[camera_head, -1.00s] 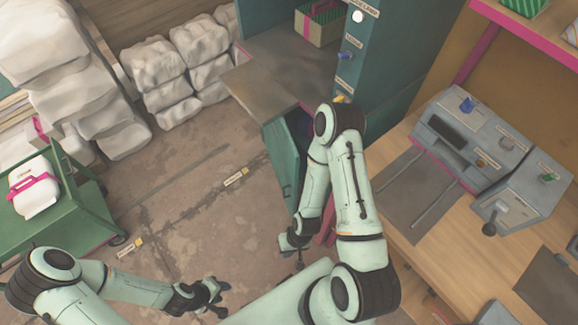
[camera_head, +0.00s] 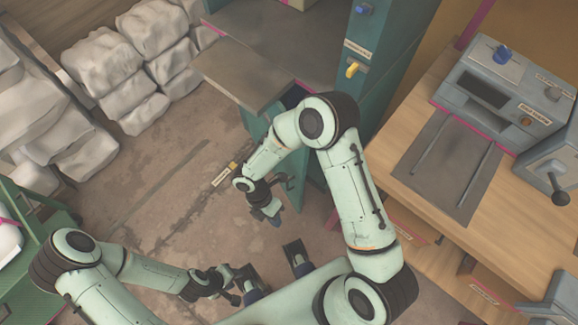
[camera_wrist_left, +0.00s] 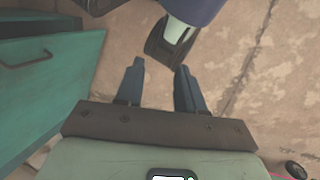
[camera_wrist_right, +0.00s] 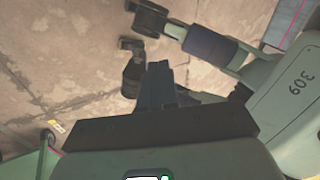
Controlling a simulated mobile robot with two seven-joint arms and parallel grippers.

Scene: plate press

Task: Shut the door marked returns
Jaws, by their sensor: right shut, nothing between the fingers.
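No label that I can read says returns. A teal cabinet (camera_head: 258,126) stands under the dark shelf in the head view. A teal panel (camera_head: 293,193), apparently a door standing out from it, is partly hidden by my right arm. The left wrist view shows a teal panel with a bar handle (camera_wrist_left: 52,75) at the left. My right gripper (camera_head: 268,212) is shut and empty, left of the panel over the floor; its fingers are together in the right wrist view (camera_wrist_right: 160,72). My left gripper (camera_head: 240,292) is open and empty low over the floor; its fingers are apart (camera_wrist_left: 160,68).
A wooden workbench (camera_head: 410,180) with grey machines stands at the right, with labelled fronts below it. White sacks (camera_head: 130,60) are stacked at the upper left. A green cart (camera_head: 30,245) is at the left edge. Open floor (camera_head: 165,190) lies between.

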